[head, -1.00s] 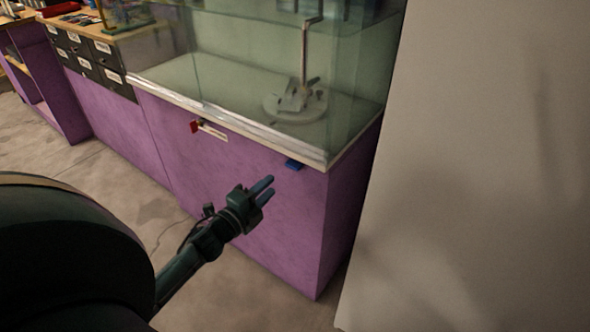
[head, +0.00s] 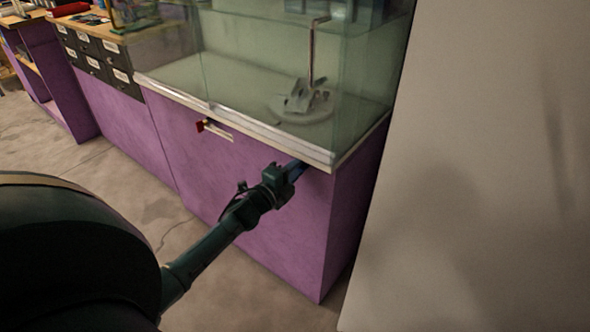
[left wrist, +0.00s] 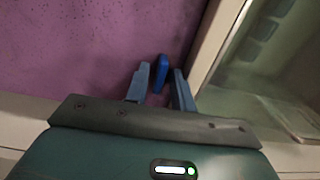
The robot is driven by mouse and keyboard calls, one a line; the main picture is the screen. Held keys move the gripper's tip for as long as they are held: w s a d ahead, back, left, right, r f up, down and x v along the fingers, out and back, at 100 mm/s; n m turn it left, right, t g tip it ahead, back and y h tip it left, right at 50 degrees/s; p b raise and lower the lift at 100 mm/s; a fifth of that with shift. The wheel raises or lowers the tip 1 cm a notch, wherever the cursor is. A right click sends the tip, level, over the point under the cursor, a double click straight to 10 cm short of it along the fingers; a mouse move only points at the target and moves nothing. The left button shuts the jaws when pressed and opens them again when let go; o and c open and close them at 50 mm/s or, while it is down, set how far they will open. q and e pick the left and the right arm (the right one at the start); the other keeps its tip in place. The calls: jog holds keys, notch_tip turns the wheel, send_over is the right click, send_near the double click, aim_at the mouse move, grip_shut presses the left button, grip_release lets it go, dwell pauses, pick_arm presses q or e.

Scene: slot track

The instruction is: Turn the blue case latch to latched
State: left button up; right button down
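The blue case latch (left wrist: 162,70) shows in the left wrist view as a small bright blue tab on the purple cabinet front, close to the pale case edge. My left gripper (left wrist: 160,78) is open, its two blue-grey fingers on either side of the latch. A gap shows between the latch and each finger, so neither clearly touches it. In the head view my left gripper (head: 294,170) reaches the cabinet front just under the case rim, near its right corner, and hides the latch there. My right gripper is in neither view.
A glass case (head: 240,70) with a metal stand (head: 308,100) inside tops the purple cabinet (head: 200,160). A red piece (head: 201,126) with a pale strip sits further left on the front. A pale wall panel (head: 470,170) stands close on the right. Labelled drawers (head: 98,62) are at left.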

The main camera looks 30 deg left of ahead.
pick_arm(q)
grip_shut()
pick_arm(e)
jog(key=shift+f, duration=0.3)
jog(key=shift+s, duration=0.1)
pick_arm(q)
jog(key=shift+n, duration=0.5)
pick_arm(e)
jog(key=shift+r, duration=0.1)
pick_arm(q)
jog(key=shift+n+p, duration=2.6)
jog(key=shift+n, duration=5.8)
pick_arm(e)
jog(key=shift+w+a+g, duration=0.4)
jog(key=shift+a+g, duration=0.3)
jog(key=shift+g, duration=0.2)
pick_arm(q)
jog(key=shift+n, duration=0.3)
jog(key=shift+o, duration=0.9)
grip_release()
